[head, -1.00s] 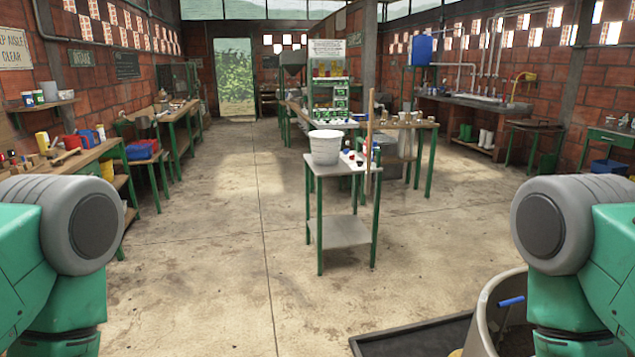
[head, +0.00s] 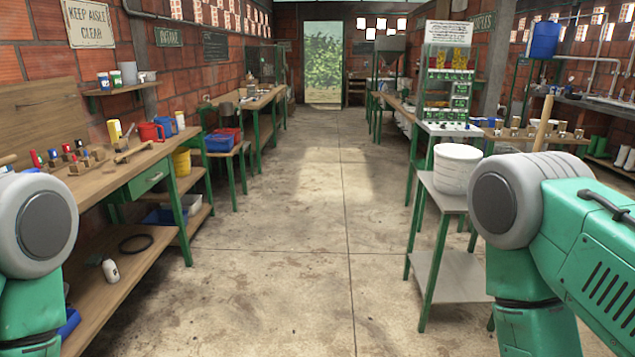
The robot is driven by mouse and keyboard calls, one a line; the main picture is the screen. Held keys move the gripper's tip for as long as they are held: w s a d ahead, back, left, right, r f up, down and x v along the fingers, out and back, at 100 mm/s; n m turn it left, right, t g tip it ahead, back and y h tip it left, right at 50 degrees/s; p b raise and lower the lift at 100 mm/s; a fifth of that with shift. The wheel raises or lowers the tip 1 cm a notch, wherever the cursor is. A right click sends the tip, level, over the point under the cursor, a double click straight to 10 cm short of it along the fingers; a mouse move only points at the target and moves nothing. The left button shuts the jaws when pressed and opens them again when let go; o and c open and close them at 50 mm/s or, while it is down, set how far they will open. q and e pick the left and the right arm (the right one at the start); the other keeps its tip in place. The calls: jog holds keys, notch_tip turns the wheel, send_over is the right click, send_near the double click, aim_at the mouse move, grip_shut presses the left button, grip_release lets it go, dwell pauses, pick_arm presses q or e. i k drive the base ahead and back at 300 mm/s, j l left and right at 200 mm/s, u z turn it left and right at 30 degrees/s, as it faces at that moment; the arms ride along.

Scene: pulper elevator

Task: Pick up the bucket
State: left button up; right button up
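A white bucket (head: 456,168) stands upright on a small green-legged metal stand (head: 441,197), right of the middle in the head view. My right arm covers part of the stand and sits just right of the bucket in the picture; whether they are near each other in depth I cannot tell. A yellow bucket-like container (head: 181,160) is on a lower shelf of the left bench. Only my two upper arm parts show, at the left and right edges. Neither gripper is in view.
A wooden workbench (head: 150,168) with a red jug (head: 151,132) and tools runs along the left wall. A green-framed display rack (head: 447,85) and tables line the right. The concrete aisle (head: 310,230) between them is clear up to the doorway.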

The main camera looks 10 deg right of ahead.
aim_at(454, 164)
jog(key=i+j+z, duration=0.1)
jog(key=i+z, duration=0.2)
jog(key=i, duration=0.25)
jog(key=i+j+z, duration=0.3)
jog(key=i, duration=0.25)
jog(key=i+j+z, duration=0.3)
jog(key=i, duration=0.2)
